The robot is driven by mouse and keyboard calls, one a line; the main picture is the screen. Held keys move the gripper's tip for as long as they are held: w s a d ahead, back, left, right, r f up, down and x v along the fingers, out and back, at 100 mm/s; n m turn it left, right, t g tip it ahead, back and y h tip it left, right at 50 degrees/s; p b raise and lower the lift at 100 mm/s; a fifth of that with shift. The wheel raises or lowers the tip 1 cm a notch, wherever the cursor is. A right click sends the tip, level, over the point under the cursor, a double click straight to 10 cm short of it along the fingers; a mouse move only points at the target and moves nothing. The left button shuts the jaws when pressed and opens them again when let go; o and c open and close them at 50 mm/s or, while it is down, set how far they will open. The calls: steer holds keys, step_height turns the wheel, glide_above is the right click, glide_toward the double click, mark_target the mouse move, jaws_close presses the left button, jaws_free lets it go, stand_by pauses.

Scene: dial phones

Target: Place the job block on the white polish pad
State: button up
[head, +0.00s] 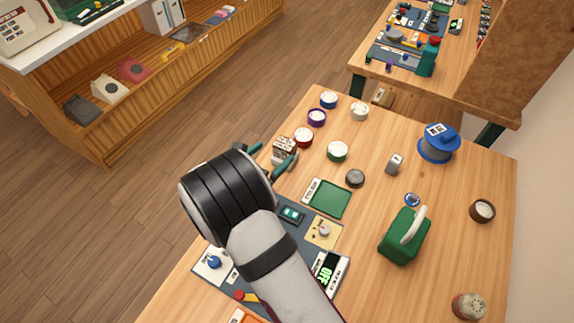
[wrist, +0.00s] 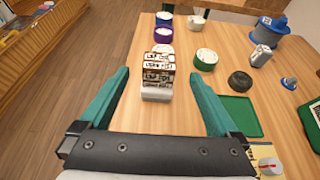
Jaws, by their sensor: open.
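A block with printed labels on its faces and a pale lower part (head: 286,146) stands on the wooden table; I take it as the job block. It also shows in the wrist view (wrist: 158,78). My gripper (head: 268,157) is open, with its green fingers on either side of this block and visible gaps to it in the wrist view. A round dish with a white rim and pale top (head: 360,112), likely the white polish pad, stands farther back; it shows at the top of the wrist view (wrist: 197,22). Nothing lies on it.
Round dishes with blue (head: 329,100), purple (head: 317,117), red (head: 303,137) and green (head: 337,152) rims stand nearby. A dark puck (head: 355,178), a small metal block (head: 394,164) and a blue spool (head: 439,143) are to the right. A green tray (head: 328,198) lies in front.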

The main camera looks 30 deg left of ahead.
steer(key=w+d+r+m+g+h, duration=0.1)
steer(key=d+r+m+g+h, duration=0.2)
steer(key=d+m, duration=0.5)
steer(key=w+d+r+m+g+h, duration=0.15)
steer(key=d+r+m+h, duration=0.35)
steer(key=d, duration=0.7)
steer(key=s+d+r+m+g, duration=0.35)
steer(key=d+m, duration=0.35)
steer(key=d, duration=0.4)
steer(key=s+d+r+m+g+y, duration=0.1)
steer(key=s+d+m+g+y, duration=0.1)
steer(key=s+d+m+g, duration=0.5)
steer(key=s+a+m+y, duration=0.2)
steer(key=s+m+y, duration=0.2)
steer(key=s+m, duration=0.3)
steer(key=s+a+r+m+t+y, duration=0.1)
steer(key=s+a+m+y, duration=0.1)
steer(key=s+m, duration=0.5)
steer(key=shift+s+a+m+y, duration=0.25)
steer(key=shift+s+m+y, duration=0.05)
steer(key=shift+s+y, duration=0.7)
